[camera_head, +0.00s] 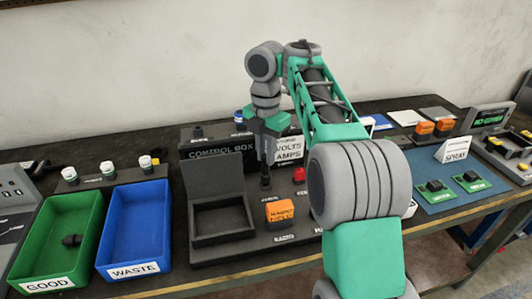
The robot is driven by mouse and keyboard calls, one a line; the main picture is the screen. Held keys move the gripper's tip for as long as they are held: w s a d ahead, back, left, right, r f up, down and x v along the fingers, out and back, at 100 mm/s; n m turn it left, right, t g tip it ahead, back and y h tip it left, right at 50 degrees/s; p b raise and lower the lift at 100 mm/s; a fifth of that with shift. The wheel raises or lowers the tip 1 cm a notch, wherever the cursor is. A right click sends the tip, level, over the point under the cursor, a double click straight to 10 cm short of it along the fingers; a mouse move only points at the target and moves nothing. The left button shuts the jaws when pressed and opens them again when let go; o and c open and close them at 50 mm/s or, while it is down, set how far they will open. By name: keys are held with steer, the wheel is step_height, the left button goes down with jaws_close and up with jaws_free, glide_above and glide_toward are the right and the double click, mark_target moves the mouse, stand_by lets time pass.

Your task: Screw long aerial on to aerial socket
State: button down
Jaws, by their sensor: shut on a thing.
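My gripper (266,160) points straight down over the control unit, in front of the black box marked CONTROL BOX (217,152). It is shut on a slim dark upright thing (265,182), which looks like the long aerial; its outline is hard to separate from the dark fingers. Its lower end is close above or at the unit's dark base plate (240,250); I cannot tell whether it touches. The aerial socket cannot be picked out and may be hidden by the gripper or the held thing.
An open dark case (222,216) stands just left of the gripper, with an orange block (280,211) to its right. A green GOOD bin (45,235) holding a dark part and a blue WASTE bin (138,226) are further left. A blue mat (440,197) lies right.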

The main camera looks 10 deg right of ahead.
steer(key=shift+f+b, duration=0.6)
steer(key=shift+f, duration=0.1)
steer(key=c, duration=1.2)
jaws_free()
steer(key=shift+c, duration=0.2)
steer(key=shift+r, duration=0.15)
step_height(320, 180, up, 8)
steer(key=p, duration=0.7)
steer(key=shift+f, duration=0.2)
